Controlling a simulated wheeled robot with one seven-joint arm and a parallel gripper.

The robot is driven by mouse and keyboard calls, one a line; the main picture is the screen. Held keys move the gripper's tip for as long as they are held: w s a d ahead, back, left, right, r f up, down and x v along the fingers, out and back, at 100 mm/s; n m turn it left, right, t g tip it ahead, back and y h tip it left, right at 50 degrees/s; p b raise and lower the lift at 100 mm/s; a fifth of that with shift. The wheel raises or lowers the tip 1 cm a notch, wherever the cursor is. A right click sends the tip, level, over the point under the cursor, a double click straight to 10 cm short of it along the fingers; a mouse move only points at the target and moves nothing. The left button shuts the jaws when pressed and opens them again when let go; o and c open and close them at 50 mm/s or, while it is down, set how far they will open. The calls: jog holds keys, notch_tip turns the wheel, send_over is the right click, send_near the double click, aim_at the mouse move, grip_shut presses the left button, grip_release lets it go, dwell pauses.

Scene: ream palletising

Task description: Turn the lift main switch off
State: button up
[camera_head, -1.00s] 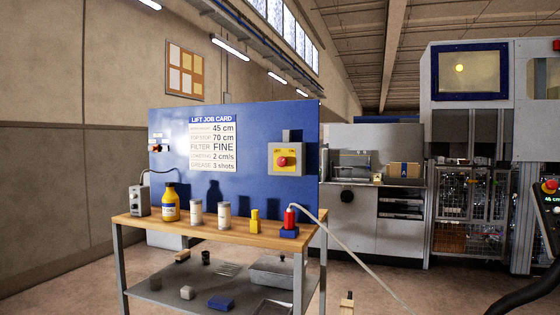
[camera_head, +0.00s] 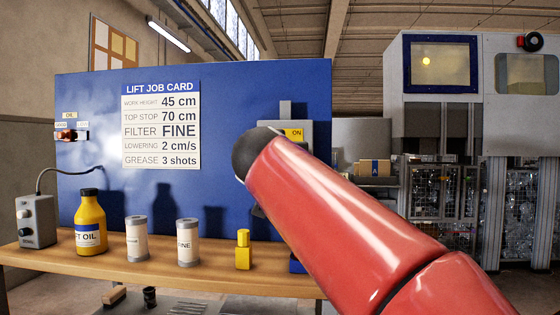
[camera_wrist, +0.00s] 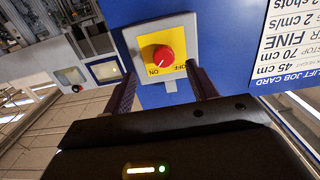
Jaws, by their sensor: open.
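The lift main switch is a red round knob (camera_wrist: 163,58) on a yellow plate in a grey box (camera_wrist: 130,40), seen upside down in the wrist view. ON and OFF labels show beside the knob; which one it points at is too small to tell. In the head view the switch box (camera_head: 302,134) is mostly hidden behind my red arm, with only its upper right part and ON showing. My gripper (camera_wrist: 161,72) is open and empty, its two dark fingers pointing toward the box on either side of the knob, seemingly short of it.
A blue panel (camera_head: 235,110) carries the box and a job card (camera_head: 162,125). On the wooden bench (camera_head: 190,272) below stand a yellow oil bottle (camera_head: 90,225), two filter cans (camera_head: 136,240), a yellow item (camera_head: 243,252) and a grey control box (camera_head: 37,222).

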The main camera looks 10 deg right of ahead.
jog(key=r+p+x, duration=0.1)
jog(key=p+x, duration=0.1)
jog(key=x, duration=0.6)
jog(key=shift+a+p, duration=0.15)
jog(key=shift+p, duration=0.15)
jog(key=shift+w+r, duration=0.1)
jog(key=c, duration=1)
